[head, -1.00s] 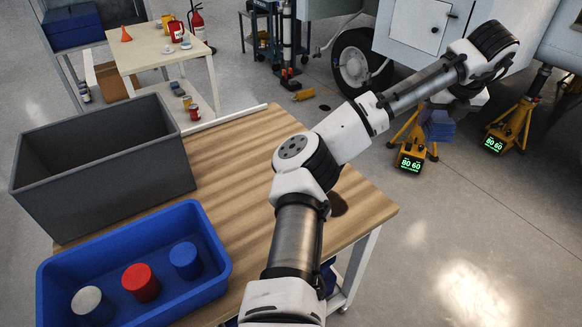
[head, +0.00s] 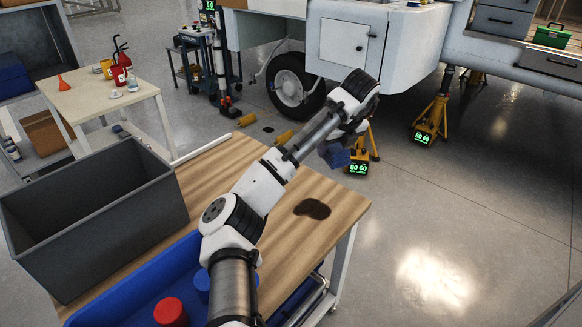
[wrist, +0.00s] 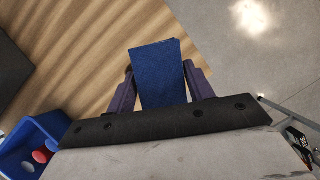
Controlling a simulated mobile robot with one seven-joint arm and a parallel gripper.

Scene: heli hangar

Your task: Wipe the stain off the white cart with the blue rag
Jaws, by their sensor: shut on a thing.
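My gripper (wrist: 160,72) is shut on a blue rag (wrist: 158,80), which hangs between the two fingers in the wrist view. In the head view the rag (head: 337,156) is partly hidden behind my wrist and shows beyond the far edge of the wooden-topped table (head: 330,185). A dark brown stain (head: 312,208) lies on this tabletop near its right corner, below the rag in the picture. The rag appears apart from the stain. The table has white legs; I cannot tell whether it is the white cart. Another white-framed table (head: 95,100) stands at the back left.
A grey bin (head: 95,225) and a blue tray (head: 95,315) with a red cylinder (head: 171,312) and a blue one stand on the tabletop's left and near side. Yellow jack stands (head: 432,118) and a white vehicle (head: 395,40) are beyond. Floor at right is open.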

